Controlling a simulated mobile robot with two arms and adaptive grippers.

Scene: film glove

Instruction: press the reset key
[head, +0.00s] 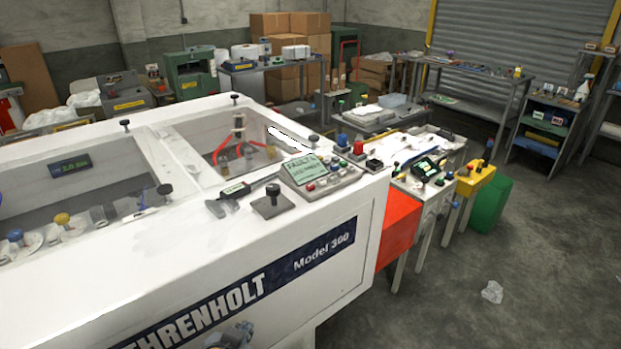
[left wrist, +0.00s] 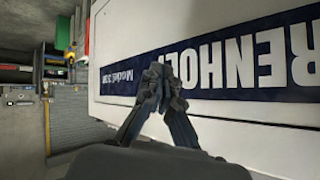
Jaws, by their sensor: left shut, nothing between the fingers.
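A grey control panel (head: 345,182) with a lit green display (head: 303,169) sits on the top right corner of the white machine. The display's top line appears to read FAULT. Several small coloured keys line the panel's front and right side, one of them red (head: 310,187); their labels are too small to read. My left gripper (head: 240,328) is low in front of the machine's side, well below the panel. In the left wrist view its fingers (left wrist: 160,75) are together and empty before the blue name strip (left wrist: 225,65). My right gripper is not in view.
A black knob on a plate (head: 272,196) and a dark hand tool (head: 242,190) lie left of the panel. An orange-red box (head: 398,228) and cluttered benches stand to the right. The machine's edge is between my gripper and the panel. Floor at right is mostly clear.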

